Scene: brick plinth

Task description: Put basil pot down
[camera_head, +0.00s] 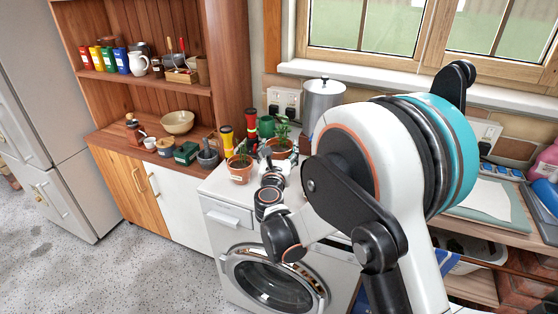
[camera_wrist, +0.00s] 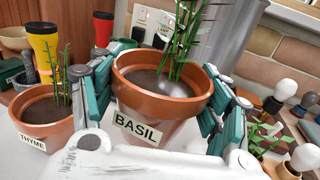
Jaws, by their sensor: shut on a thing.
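The basil pot (camera_wrist: 190,88) is a terracotta pot with a white BASIL label, dark soil and thin green stems. It shows upright in the wrist view and behind my gripper in the head view (camera_head: 281,152). My gripper (camera_wrist: 163,85) is shut on it, with teal-padded fingers against its left and right sides. My gripper also shows in the head view (camera_head: 277,164), above the white washing machine top (camera_head: 214,186). The pot's base is hidden, so I cannot tell if it touches the surface.
The thyme pot (camera_wrist: 40,113) stands close on the left. Yellow (camera_wrist: 43,45) and red (camera_wrist: 103,28) tumblers stand behind. A metal canister (camera_head: 322,100) is at the back. Another terracotta pot (camera_wrist: 284,169) and white round-topped items (camera_wrist: 285,89) are on the right.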

